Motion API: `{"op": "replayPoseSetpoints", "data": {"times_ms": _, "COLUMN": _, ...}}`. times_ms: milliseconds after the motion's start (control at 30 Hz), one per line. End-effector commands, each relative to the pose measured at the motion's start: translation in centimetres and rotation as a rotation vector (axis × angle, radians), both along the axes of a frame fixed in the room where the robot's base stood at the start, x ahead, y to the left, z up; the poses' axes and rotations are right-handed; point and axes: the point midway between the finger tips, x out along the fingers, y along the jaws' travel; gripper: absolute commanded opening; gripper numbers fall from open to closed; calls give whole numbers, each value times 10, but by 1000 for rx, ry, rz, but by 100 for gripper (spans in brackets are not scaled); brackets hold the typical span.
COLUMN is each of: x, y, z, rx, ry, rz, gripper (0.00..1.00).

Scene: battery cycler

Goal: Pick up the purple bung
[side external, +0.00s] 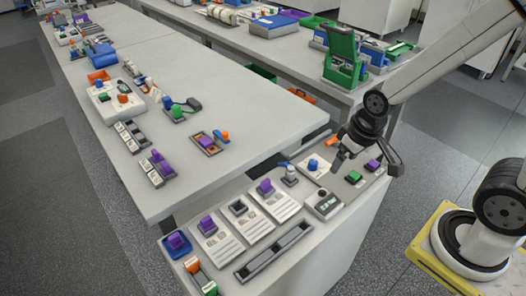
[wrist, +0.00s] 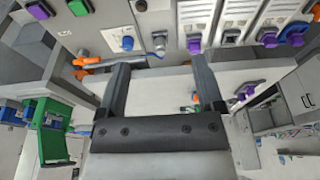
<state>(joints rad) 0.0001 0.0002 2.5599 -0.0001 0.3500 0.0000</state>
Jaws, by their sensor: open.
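Several purple pieces are in view, and I cannot tell which one is the bung. On the near bench, one purple piece (side external: 265,187) stands on a white card, another (side external: 207,226) on the left card, and another (side external: 178,241) in a blue tray. A flat purple piece (side external: 373,165) is at the right end. In the wrist view, purple pieces show at the top: one right of centre (wrist: 194,43), another (wrist: 267,39) farther right, and one at the top left (wrist: 36,10). My gripper (side external: 366,152) is open and empty, over the right end of the bench; its fingers (wrist: 160,64) reach toward the bench.
A green piece (side external: 353,177), a blue knob (side external: 313,164), a small bottle (side external: 290,174) and a grey box (side external: 324,204) crowd the near bench's right half. A long dark rail (side external: 274,250) lies at its front edge. The middle bench (side external: 240,100) has a wide clear area.

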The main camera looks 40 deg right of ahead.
Motion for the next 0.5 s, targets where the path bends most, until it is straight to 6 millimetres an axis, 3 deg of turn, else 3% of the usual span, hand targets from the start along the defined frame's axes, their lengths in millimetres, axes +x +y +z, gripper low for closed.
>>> {"op": "replayPoseSetpoints", "data": {"times_ms": 33, "x": 0, "y": 0, "z": 0, "rx": 0, "ry": 0, "rz": 0, "gripper": 83}}
{"op": "replayPoseSetpoints", "data": {"times_ms": 100, "x": 0, "y": 0, "z": 0, "rx": 0, "ry": 0, "rz": 0, "gripper": 65}}
{"op": "replayPoseSetpoints", "data": {"times_ms": 500, "x": 4, "y": 2, "z": 0, "rx": 6, "ry": 0, "rz": -13, "gripper": 65}}
